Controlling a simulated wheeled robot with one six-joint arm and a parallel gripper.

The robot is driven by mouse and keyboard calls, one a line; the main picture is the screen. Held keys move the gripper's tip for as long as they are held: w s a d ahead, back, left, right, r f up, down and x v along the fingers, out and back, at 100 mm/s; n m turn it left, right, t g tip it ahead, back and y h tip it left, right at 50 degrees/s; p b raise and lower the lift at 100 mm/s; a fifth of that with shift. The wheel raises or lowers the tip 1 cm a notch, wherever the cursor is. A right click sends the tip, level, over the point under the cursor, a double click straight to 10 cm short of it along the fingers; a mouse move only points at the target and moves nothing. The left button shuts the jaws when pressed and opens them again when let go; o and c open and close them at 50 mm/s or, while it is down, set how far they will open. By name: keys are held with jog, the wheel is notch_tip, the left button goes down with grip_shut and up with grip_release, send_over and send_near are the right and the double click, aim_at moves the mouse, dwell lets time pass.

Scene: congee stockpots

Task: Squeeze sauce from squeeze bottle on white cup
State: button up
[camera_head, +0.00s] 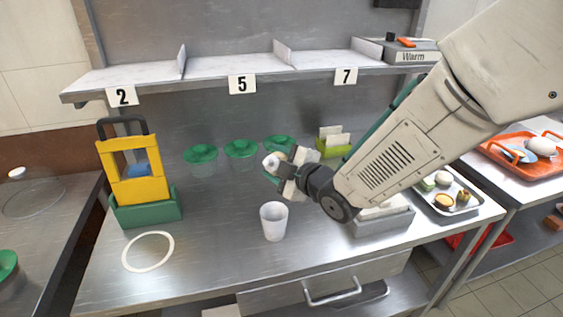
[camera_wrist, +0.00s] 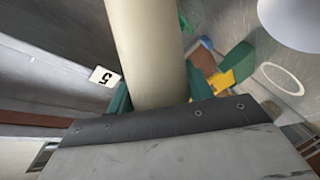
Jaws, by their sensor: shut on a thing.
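A plain white cup (camera_head: 273,220) stands upright on the steel counter in the head view. A pale rounded shape, probably this cup (camera_wrist: 295,22), is cut off at the top right of the wrist view. My gripper (camera_head: 280,168) is above and behind the cup in the head view. In the wrist view my gripper (camera_wrist: 160,92) has its green fingers shut on the sides of a cream squeeze bottle (camera_wrist: 145,45). The bottle's far end runs out of the wrist frame, so its nozzle is hidden there. No sauce is visible.
A yellow holder (camera_head: 133,180) in a green base stands at left, with a white ring (camera_head: 148,251) before it. Green lids (camera_head: 241,149) line the back. A numbered shelf (camera_head: 235,66) hangs above. A grey bin (camera_head: 385,222) stands right of the cup.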

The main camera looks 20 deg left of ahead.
jog(key=s+r+m+g, duration=0.1)
jog(key=r+m, duration=0.1)
jog(key=r, duration=0.1)
jog(key=r+m+g, duration=0.1)
jog(key=r+m, duration=0.1)
jog(key=r, duration=0.1)
jog(key=s+r+m+g, duration=0.1)
jog(key=r, duration=0.2)
jog(key=shift+s+a+r+m+g, duration=0.3)
jog(key=shift+a+r+m, duration=0.05)
jog(key=shift+r+m, duration=0.05)
jog(key=shift+s+a+r+m+g, duration=0.15)
jog(key=shift+r+m+g, duration=0.2)
jog(key=shift+r, duration=0.3)
jog(key=shift+s+d+r+m+g, duration=0.1)
jog(key=shift+s+r+m+g, duration=0.15)
jog(key=shift+r, duration=0.4)
jog(key=shift+s+a+r+m+g, duration=0.1)
jog(key=shift+r+m+g, duration=0.25)
jog(key=shift+r, duration=0.3)
